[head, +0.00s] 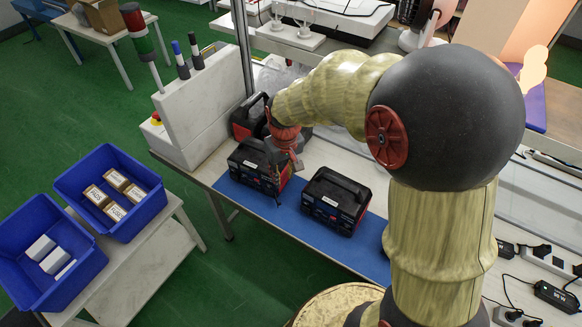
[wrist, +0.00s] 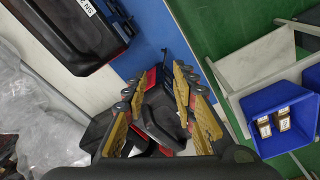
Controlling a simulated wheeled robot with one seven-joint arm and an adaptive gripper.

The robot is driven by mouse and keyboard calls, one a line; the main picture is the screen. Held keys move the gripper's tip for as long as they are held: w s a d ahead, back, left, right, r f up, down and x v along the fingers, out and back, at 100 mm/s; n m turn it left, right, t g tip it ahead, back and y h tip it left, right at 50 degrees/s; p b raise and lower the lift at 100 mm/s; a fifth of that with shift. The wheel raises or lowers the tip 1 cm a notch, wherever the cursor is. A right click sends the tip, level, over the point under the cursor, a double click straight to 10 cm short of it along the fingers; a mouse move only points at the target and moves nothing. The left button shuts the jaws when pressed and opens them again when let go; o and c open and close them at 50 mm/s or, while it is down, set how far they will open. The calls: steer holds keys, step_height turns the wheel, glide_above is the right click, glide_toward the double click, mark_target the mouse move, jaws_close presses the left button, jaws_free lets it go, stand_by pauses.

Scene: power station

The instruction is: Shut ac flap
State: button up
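Two black-and-red power station units stand on the blue mat (head: 262,202): a left unit (head: 250,172) and a right unit (head: 335,203). My gripper (head: 281,172) is at the right side of the left unit and covers part of it. In the wrist view my gripper (wrist: 162,76) has its two gold fingers spread apart, with a black and red body (wrist: 160,115) showing between them. A thin dark piece sticks out past the fingertips. I cannot make out the AC flap, or whether the fingers touch anything.
Another black-and-red unit (head: 246,119) stands behind the left one. A grey cabinet with a signal tower (head: 137,33) stands at the bench's left end. Blue bins (head: 110,190) with small boxes sit on a low table at left. Green floor lies between.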

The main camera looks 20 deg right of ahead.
steer(key=s+r+t, duration=0.1)
steer(key=s+r, duration=0.5)
steer(key=r, duration=0.3)
steer(key=shift+r+t, duration=0.3)
steer(key=shift+r, duration=0.1)
